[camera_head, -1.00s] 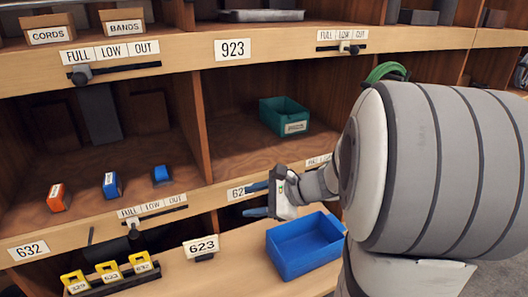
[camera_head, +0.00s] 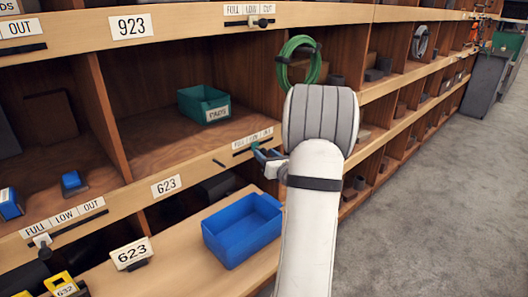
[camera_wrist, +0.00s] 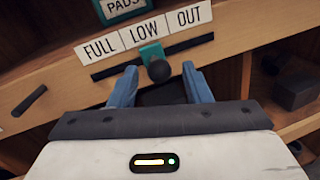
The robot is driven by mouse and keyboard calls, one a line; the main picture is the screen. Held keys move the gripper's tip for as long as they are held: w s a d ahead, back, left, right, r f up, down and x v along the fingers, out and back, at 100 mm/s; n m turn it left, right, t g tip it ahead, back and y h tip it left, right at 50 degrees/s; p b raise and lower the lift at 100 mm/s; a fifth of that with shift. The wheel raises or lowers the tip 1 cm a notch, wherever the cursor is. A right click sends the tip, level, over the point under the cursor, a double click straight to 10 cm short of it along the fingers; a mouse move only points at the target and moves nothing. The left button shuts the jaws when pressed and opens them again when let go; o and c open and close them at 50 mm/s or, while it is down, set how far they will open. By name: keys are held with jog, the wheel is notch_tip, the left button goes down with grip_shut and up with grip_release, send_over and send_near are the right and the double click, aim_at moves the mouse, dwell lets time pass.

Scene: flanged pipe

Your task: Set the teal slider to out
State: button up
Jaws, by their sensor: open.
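The teal slider (camera_wrist: 151,54) with its dark round knob (camera_wrist: 158,70) sits near the middle of its black rail (camera_wrist: 195,43), below the LOW label. The FULL, LOW, OUT label strip (camera_wrist: 145,32) is on the shelf edge just above, with OUT at the right end. In the head view the strip (camera_head: 252,139) shows, but the slider is too small to make out beside my gripper. My gripper (camera_wrist: 160,72) is open, its blue fingers on the left and right of the knob with gaps on both sides. It also shows in the head view (camera_head: 264,157).
A teal PADS bin (camera_head: 205,105) stands in the compartment above the rail. A blue bin (camera_head: 242,230) sits on the ledge below. A coiled green hose (camera_head: 299,62) hangs behind my arm. Open floor (camera_head: 430,180) lies to the right.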

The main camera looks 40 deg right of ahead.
jog(key=shift+w+d, duration=0.1)
jog(key=shift+w, duration=1.1)
grip_shut()
